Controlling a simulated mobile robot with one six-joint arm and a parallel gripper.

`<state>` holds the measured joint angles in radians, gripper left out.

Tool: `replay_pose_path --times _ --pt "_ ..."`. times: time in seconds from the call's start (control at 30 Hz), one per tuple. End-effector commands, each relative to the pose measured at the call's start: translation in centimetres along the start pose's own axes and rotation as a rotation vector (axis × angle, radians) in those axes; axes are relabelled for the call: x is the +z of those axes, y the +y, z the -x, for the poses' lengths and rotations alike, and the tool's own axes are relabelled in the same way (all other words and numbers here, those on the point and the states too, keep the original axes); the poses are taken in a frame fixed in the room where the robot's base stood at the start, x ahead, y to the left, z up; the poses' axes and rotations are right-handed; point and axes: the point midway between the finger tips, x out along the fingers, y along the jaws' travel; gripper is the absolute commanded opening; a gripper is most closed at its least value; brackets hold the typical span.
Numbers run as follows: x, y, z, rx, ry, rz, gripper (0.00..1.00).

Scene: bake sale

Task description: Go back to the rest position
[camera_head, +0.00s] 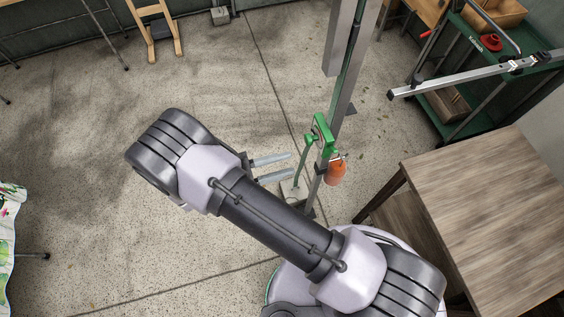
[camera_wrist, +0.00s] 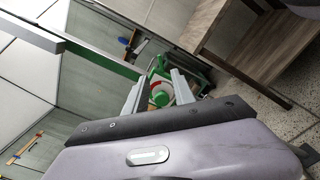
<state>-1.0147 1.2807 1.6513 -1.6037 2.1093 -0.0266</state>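My gripper (camera_head: 292,165) is in the middle of the head view, at the end of my bent arm, above the bare floor. Its two pale fingers are apart, and I see nothing held between them. In the wrist view my gripper (camera_wrist: 156,78) also shows its fingers spread. A red and white round thing (camera_wrist: 160,94) with green parts appears in the gap, beyond the fingers; I cannot tell what it is.
A grey post (camera_head: 342,105) with a green bracket (camera_head: 322,135) and an orange thing (camera_head: 336,173) stands just right of the fingers. A wooden table (camera_head: 490,215) is at right, a green cart (camera_head: 475,75) behind it. Open floor (camera_head: 110,230) lies left.

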Motion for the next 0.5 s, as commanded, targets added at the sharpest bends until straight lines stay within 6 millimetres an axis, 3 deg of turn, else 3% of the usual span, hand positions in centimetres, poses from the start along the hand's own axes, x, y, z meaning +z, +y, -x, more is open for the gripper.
replay_pose_path --times 0.23,0.33,0.43,0.5 --pt "0.0 0.1 -0.1 -0.003 0.0 -0.001 0.31" --pt "0.9 1.3 -0.8 -0.089 -0.01 -0.011 0.31" --pt "3.9 3.9 -3.1 -0.338 -0.025 -0.05 0.31" --pt "7.0 5.4 -5.1 -0.572 -0.023 -0.108 0.31"
